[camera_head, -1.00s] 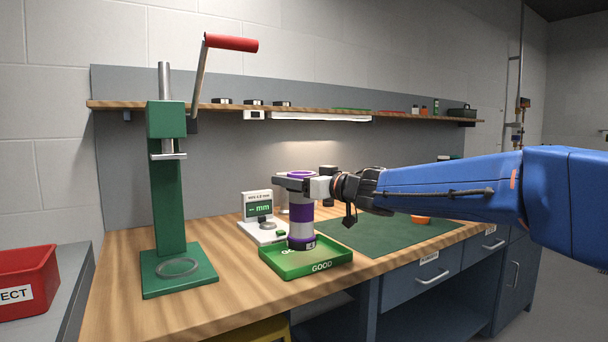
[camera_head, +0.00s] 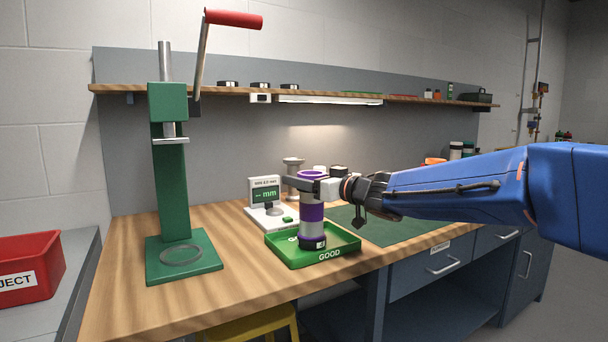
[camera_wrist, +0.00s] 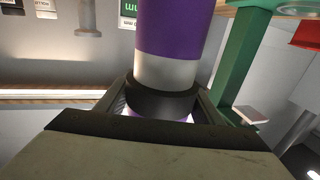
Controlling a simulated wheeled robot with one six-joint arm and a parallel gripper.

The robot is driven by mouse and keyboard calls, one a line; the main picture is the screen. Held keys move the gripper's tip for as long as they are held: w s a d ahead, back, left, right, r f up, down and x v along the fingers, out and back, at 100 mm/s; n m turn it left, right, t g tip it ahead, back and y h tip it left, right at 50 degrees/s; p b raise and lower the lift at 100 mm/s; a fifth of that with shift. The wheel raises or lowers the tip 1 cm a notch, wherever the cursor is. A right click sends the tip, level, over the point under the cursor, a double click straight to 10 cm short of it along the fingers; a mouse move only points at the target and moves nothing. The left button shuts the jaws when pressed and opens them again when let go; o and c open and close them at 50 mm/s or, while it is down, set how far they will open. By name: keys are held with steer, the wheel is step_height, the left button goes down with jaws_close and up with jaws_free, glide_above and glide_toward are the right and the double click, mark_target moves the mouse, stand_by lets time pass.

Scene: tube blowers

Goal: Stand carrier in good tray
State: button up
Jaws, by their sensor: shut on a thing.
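The carrier (camera_head: 312,212) is an upright cylinder with purple and silver-grey bands and a dark band near its foot. It stands over the green good tray (camera_head: 334,255), inside its rim as seen from the head camera. I cannot tell whether its foot touches the tray floor. My gripper (camera_head: 306,184) is shut around the carrier near its top. In the wrist view the carrier (camera_wrist: 172,30) rises between the jaws, held at a dark collar; the tray is not recognisable there.
A green press (camera_head: 172,185) with a red-handled lever stands to the left. A measuring gauge (camera_head: 264,200) with a small display sits just behind the tray. A red reject bin (camera_head: 30,268) is at far left. A green mat (camera_head: 385,226) lies to the right. Bare wood lies between press and tray.

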steer(key=shift+f, duration=0.1)
steer(key=o, duration=1.4)
steer(key=shift+c, duration=0.2)
steer(key=v, duration=1.7)
steer(key=shift+s, duration=0.2)
steer(key=shift+d, duration=0.15)
